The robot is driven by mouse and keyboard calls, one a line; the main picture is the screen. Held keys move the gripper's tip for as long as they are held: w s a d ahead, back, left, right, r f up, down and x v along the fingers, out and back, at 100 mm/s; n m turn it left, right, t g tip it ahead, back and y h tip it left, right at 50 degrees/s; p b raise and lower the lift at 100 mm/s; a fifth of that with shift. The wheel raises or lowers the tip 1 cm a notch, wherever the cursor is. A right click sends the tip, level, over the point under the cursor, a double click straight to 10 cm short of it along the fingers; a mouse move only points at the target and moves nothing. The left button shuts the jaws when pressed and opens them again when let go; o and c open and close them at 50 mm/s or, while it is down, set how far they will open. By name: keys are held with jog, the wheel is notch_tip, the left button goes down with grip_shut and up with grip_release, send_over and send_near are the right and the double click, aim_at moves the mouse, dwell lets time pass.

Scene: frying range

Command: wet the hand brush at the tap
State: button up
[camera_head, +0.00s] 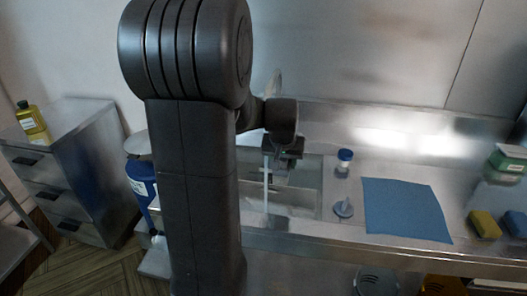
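My gripper (284,152) hangs over the sink basin (305,188), its fingers dark and small in this view. I cannot tell whether they are open or shut, or whether they hold the hand brush. No hand brush can be made out clearly. A thin pale upright strip (266,185) runs down into the basin just left of the gripper. It looks like running water, but I cannot be sure. A pale curved piece (274,84) shows behind my arm and may be part of the tap. My arm hides much of the basin's left side.
Right of the basin stand a small blue-topped container (344,160) and a small blue-grey item (343,208). A blue cloth (405,209) lies flat on the counter. Sponges (485,224) and a green-and-white box (508,160) are farther right. A blue drum (142,176) stands left.

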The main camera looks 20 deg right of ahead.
aim_at(283, 162)
jog(key=s+d+r+p, duration=0.2)
jog(key=s+r, duration=0.2)
jog(key=shift+s+p, duration=0.25)
jog(key=shift+p, duration=0.1)
jog(key=shift+s, duration=0.1)
dwell(0.8)
